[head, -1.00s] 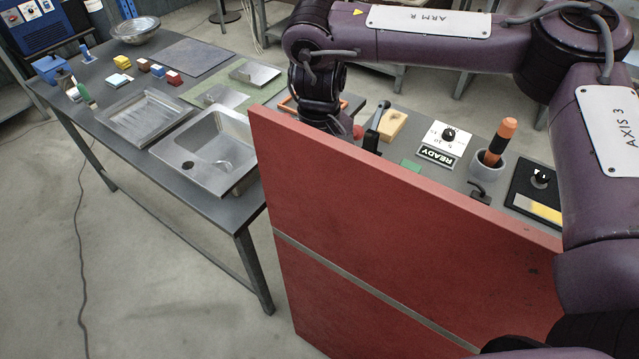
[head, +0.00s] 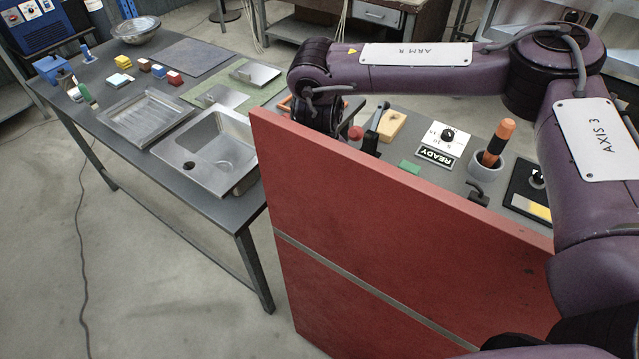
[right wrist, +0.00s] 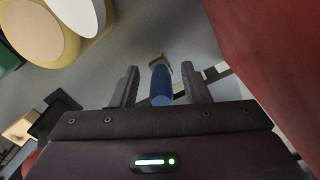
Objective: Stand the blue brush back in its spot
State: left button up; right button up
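The blue brush (right wrist: 161,84), a blue cylinder with a tan end, is between the two fingers of my right gripper (right wrist: 160,84) in the right wrist view. The fingers stand apart with a gap on each side of the brush, so the gripper looks open. In the head view my right arm reaches across from the right. Its hand is mostly hidden behind a tall red panel (head: 400,240), and the brush is hidden there too. I cannot pick out the brush's spot. My left gripper is not in view.
The red panel stands in front of the right worktop, which holds a grey cup (head: 486,165) with an orange-handled tool (head: 498,140), a READY sign (head: 437,155) and a tan block (head: 391,125). A steel sink (head: 215,150) and drain tray (head: 147,117) are on the left table.

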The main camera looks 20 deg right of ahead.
notch_tip(320, 180, up, 12)
jog(key=b, duration=0.1)
dwell(0.6)
jog(key=shift+w+a, duration=0.1)
jog(key=shift+w, duration=0.05)
